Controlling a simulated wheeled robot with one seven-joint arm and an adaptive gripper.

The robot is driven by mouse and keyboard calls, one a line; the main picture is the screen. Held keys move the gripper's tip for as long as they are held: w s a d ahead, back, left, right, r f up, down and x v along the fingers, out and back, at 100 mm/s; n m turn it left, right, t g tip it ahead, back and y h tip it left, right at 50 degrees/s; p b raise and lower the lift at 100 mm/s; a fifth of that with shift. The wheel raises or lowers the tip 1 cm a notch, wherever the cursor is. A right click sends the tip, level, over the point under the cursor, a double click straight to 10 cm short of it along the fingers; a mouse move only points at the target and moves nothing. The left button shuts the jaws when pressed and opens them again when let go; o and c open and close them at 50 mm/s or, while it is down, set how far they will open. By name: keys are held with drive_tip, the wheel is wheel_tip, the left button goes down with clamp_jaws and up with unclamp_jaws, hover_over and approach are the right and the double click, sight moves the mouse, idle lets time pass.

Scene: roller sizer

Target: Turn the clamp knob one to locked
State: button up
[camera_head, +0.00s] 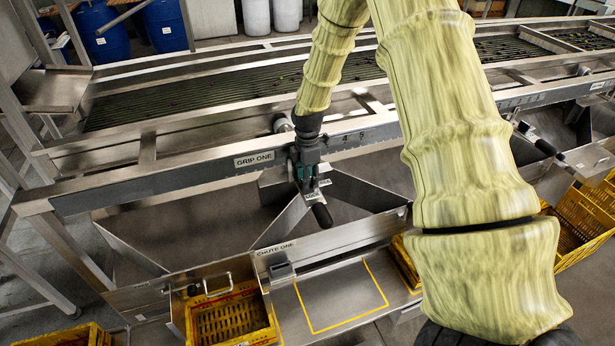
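My gripper (308,172) reaches down from the covered arm to the front rail, just right of the label "GRIP ONE". Its fingers are small and dark, and I cannot tell whether they are open or shut on something. The clamp at grip one sits under and around the fingers. A small plate reading "LOCK" (312,196) shows just below them, and a black handle (322,215) sticks out toward the front below it. I cannot make out clamp knob one clearly; my gripper and wrist cover much of that spot.
The metal rail (200,168) with scale marks runs across the sizer. Below it are steel chutes and the "CHUTE ONE" panel (345,235). Yellow crates (230,318) stand below. A second clamp with a black handle (546,147) is at right, beyond my arm.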

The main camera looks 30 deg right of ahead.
clamp_jaws()
drive_tip(key=shift+m, duration=0.4)
drive_tip(key=m, duration=0.3)
drive_tip(key=shift+m+p, duration=0.3)
drive_tip(key=m, duration=0.4)
drive_tip(key=shift+m, duration=0.3)
drive_tip(key=m, duration=0.4)
drive_tip(key=shift+r+m+p, duration=0.1)
drive_tip(key=shift+m+p, duration=0.2)
drive_tip(key=shift+w+m, duration=0.1)
drive_tip(key=shift+m, duration=2.1)
